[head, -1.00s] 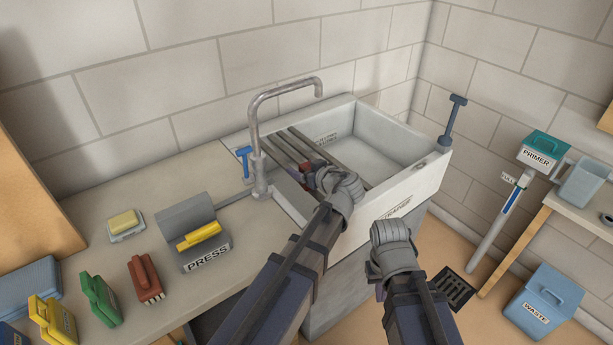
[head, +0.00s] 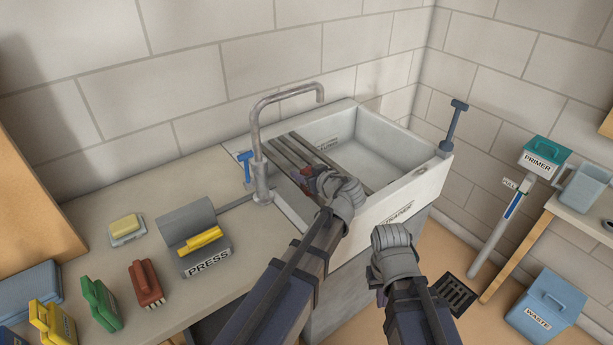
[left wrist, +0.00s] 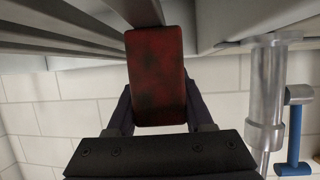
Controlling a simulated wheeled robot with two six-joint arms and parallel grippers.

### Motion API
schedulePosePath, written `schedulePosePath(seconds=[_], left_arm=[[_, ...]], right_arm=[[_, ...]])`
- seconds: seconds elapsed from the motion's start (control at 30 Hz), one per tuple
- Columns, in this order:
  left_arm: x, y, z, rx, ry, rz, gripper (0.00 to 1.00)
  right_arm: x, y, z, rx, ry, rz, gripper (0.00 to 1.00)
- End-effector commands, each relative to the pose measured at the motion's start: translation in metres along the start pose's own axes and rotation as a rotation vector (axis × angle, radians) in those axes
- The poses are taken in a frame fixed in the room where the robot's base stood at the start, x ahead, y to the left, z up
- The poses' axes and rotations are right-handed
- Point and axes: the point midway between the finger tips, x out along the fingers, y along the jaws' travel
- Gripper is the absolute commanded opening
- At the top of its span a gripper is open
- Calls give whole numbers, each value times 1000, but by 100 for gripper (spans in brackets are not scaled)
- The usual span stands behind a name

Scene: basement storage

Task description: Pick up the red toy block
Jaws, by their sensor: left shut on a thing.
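The red toy block (left wrist: 157,75), dark red with blackish mottling, is held between the two dark fingers of my left gripper (left wrist: 160,112) in the left wrist view. In the head view the block (head: 309,171) shows as a small red patch by the slatted rack over the sink, partly hidden by my left wrist. My left gripper (head: 316,183) is mostly covered by its own wrist there. I cannot tell whether the block touches the slats. My right arm is in front of the sink, with its jaws hidden.
The slatted rack (head: 290,150) spans the left part of the sink (head: 400,205). A tall tap (head: 257,150) and a blue-handled valve (head: 246,166) stand close on the left.

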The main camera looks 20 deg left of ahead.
Motion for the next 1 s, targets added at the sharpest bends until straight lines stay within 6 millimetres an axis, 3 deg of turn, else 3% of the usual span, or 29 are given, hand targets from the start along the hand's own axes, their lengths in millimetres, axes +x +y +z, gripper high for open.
schedulePosePath(seconds=[0.27,0.7,1.0], left_arm=[[-8,0,-20,0,1,0,0],[-33,0,-80,0,1,0,0],[-40,0,-93,1,1,0,0]], right_arm=[[-21,2,1,0,0,0,0],[-86,8,5,1,0,0,0],[-100,10,6,1,0,0,0]])
